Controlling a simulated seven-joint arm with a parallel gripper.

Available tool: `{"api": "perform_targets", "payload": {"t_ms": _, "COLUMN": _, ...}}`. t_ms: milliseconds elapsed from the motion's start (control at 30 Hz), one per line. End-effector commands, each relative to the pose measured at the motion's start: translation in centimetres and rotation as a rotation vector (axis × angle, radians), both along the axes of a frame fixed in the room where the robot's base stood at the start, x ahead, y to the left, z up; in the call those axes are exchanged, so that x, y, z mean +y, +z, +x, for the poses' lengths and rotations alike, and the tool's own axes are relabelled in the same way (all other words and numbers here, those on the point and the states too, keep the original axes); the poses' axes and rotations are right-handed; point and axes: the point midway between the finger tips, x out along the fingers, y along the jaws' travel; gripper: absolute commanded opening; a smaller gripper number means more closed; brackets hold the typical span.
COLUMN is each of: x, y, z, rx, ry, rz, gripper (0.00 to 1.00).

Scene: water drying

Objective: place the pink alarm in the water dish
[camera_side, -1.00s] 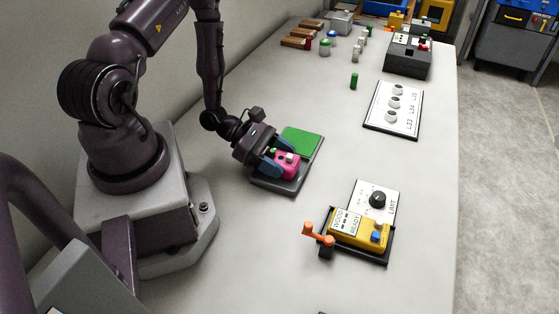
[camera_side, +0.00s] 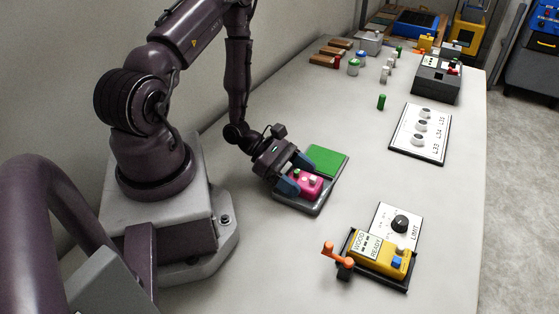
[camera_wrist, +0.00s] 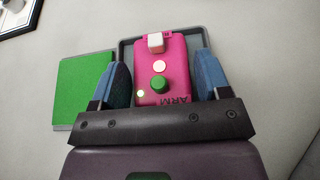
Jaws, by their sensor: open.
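The pink alarm (camera_side: 309,188) lies in a shallow grey tray (camera_side: 318,207), which may be the water dish; no water can be made out. The alarm has a white block, a pale round button and a green knob on top, clear in the wrist view (camera_wrist: 175,50). My gripper (camera_side: 297,176) is low over the tray, its blue fingers on either side of the alarm. In the wrist view, my gripper (camera_wrist: 162,74) is open, with a small gap showing beside the alarm. The alarm's near end is partly hidden by the gripper body.
A green pad (camera_side: 327,158) adjoins the tray. A yellow box (camera_side: 380,258) with an orange crank (camera_side: 329,249) and a white dial panel (camera_side: 400,220) stand at the front right. A white panel with knobs (camera_side: 421,145) and several small items are farther back. The middle table is clear.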

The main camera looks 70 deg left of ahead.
Motion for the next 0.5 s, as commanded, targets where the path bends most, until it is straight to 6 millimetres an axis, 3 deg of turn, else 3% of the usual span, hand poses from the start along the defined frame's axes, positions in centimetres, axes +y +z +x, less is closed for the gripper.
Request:
{"api": "perform_targets", "payload": {"t_ms": 300, "x": 4.6, "y": 2.6, "z": -4.4, "rx": -0.002, "ry": 0.006, "rz": 0.005, "gripper": 0.7}}
{"api": "perform_targets", "payload": {"t_ms": 500, "x": 6.5, "y": 3.8, "z": -6.4, "rx": -0.002, "ry": 0.002, "rz": 0.002, "gripper": 0.7}}
